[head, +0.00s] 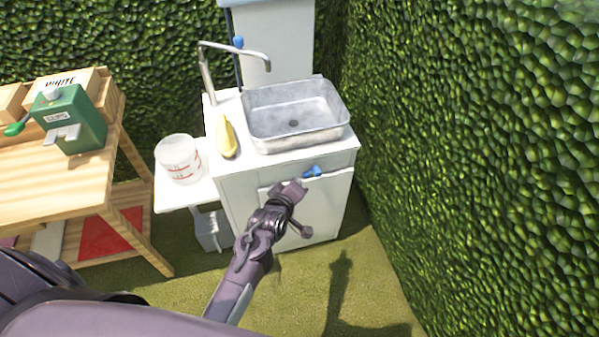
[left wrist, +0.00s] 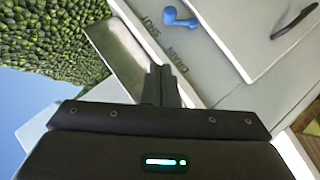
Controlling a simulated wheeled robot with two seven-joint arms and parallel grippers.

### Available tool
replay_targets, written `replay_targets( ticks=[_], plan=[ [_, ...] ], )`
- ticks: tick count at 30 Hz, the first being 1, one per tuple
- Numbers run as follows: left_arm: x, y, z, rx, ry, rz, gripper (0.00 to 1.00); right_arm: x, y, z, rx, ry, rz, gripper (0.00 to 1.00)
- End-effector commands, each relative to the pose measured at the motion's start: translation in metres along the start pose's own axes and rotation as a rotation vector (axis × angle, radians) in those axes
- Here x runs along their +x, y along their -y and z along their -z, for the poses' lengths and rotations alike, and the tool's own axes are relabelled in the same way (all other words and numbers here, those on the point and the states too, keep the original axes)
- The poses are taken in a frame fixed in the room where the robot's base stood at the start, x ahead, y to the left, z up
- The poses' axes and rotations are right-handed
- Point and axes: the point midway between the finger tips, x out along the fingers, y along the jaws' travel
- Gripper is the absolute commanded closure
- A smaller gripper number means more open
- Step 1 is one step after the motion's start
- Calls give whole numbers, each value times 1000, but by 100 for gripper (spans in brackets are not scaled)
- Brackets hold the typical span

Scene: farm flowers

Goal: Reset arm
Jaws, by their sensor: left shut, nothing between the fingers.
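My left arm comes in from the lower left of the head view, and its gripper (head: 293,190) is in front of the white sink cabinet (head: 233,190), close below the blue handle (head: 313,171). In the left wrist view the left gripper's fingers (left wrist: 160,82) are together, with nothing held. The blue handle (left wrist: 178,18) shows at the top there, apart from the fingers. Whether the gripper touches the cabinet front I cannot tell. My right gripper is in neither view.
A grey metal sink (head: 293,112), a tap (head: 235,47) and a yellow object (head: 227,138) are on the cabinet. A white bucket (head: 178,158) stands on a side shelf. A wooden table (head: 50,190) with a green dispenser (head: 70,120) is left. A hedge (head: 480,150) borders the right.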

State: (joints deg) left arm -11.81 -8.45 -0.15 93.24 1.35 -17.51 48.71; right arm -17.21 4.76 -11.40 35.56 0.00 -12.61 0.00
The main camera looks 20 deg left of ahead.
Motion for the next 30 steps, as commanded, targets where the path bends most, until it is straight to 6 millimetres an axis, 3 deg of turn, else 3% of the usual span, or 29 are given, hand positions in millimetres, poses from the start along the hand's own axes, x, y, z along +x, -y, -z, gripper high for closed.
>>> replay_targets(
  ticks=[7,11,14,20,24,30],
  plan=[
    [0,2,-2,5,4,3,100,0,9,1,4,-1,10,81],
    [3,28,-26,67,50,43,100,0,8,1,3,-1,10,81],
    [3,73,-64,177,130,105,100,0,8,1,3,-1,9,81],
    [-26,196,-151,470,358,240,100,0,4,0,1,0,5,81],
    [-69,283,-198,664,531,315,100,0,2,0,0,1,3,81],
    [-152,396,-237,910,781,391,100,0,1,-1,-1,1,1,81]
  ],
)
